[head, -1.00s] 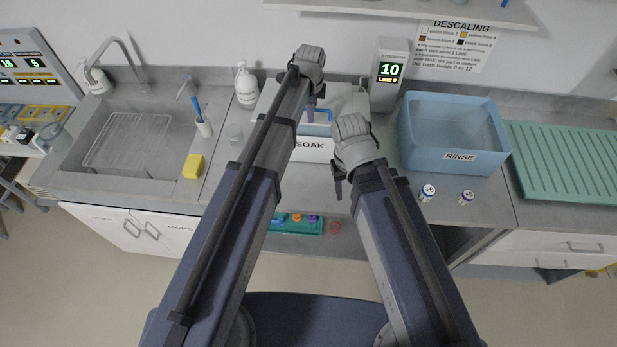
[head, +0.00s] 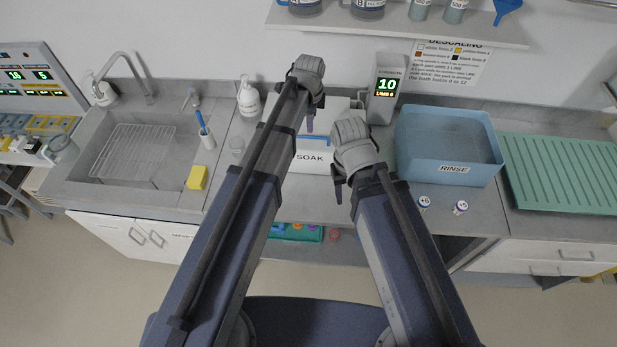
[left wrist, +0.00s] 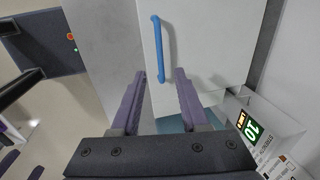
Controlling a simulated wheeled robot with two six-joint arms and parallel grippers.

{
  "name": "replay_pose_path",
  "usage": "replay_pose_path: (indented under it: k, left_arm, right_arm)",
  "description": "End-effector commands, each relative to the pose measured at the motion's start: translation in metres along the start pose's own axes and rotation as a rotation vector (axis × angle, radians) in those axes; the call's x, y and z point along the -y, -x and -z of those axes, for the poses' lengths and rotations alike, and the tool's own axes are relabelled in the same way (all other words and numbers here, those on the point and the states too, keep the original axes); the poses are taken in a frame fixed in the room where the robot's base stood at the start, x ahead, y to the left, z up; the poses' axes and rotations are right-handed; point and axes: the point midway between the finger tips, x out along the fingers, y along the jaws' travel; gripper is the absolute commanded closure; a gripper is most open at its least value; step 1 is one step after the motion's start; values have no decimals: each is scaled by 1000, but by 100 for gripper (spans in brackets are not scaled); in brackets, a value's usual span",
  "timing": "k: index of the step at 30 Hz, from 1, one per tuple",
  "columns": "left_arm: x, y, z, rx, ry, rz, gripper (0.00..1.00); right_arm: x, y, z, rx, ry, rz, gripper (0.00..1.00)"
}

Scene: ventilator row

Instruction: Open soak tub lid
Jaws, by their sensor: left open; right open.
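The soak tub (head: 312,158) is a white box labelled SOAK on the counter, largely hidden behind my arms in the head view. Its pale lid (left wrist: 205,50) looks shut and flat in the left wrist view. A blue bar handle (left wrist: 162,48) stands on the lid; part of it also shows in the head view (head: 318,138). My left gripper (head: 310,122) is over the lid. Its two fingers (left wrist: 158,75) are open in the left wrist view, with the handle's end between their tips, contact unclear. My right gripper (head: 341,190) is open and empty at the tub's front right.
A blue RINSE tub (head: 446,177) and a green draining mat (head: 555,175) lie to the right. Two small labelled pots (head: 460,207) sit on the front counter.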

Motion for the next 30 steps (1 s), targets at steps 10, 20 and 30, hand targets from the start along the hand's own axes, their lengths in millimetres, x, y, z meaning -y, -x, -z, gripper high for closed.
replay_pose_path:
  k: [10,20,30]
  left_arm:
    - [-51,-26,5,17,197,-37,55]
    - [-107,-52,8,50,442,-75,55]
    - [-157,-72,9,92,670,-103,55]
  right_arm:
    - [3,-34,2,0,0,0,50]
    - [6,-68,4,0,0,0,50]
    - [9,-98,6,0,0,0,50]
